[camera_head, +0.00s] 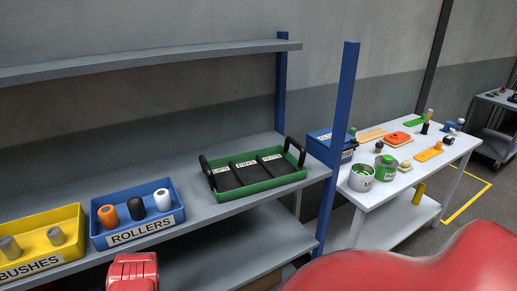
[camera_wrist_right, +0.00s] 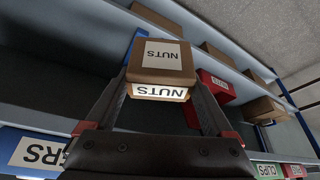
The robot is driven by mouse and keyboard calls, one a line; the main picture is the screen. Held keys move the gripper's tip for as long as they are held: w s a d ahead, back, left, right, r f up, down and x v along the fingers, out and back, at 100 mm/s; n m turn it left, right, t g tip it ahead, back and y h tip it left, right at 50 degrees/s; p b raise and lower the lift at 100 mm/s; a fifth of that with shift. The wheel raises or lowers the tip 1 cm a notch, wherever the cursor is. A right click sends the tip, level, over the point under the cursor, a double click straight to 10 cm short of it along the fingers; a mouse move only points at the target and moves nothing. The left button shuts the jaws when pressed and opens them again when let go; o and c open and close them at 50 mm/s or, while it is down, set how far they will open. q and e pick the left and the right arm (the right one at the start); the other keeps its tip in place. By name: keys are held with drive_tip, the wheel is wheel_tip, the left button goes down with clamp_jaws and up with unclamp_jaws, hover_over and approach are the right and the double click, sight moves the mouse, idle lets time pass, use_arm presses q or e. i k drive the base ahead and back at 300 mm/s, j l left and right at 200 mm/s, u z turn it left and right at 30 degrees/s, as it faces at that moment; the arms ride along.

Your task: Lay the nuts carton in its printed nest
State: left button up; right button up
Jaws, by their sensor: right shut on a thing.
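The nuts carton (camera_wrist_right: 160,62) is a brown box with white NUTS labels on two faces, seen in the right wrist view. The labels read upside down there. My right gripper (camera_wrist_right: 160,98) is shut on it, a finger on each side. Neither the carton nor this gripper shows in the head view. The head view shows a green tray (camera_head: 262,187) with black handles on the shelf. Three dark panels with white labels lie side by side in it; the middle label seems to read PINS, the others are hard to read.
Left of the tray stand a blue ROLLERS bin (camera_head: 138,231) and a yellow BUSHES bin (camera_head: 47,253). A blue post (camera_head: 337,145) rises right of the tray. A white table (camera_head: 392,187) holds cans and small parts. A red box (camera_wrist_right: 216,84) and brown boxes show behind the carton.

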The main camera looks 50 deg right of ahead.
sight(284, 170)
drive_tip(key=i+z, duration=0.1)
drive_tip(key=z, duration=2.25)
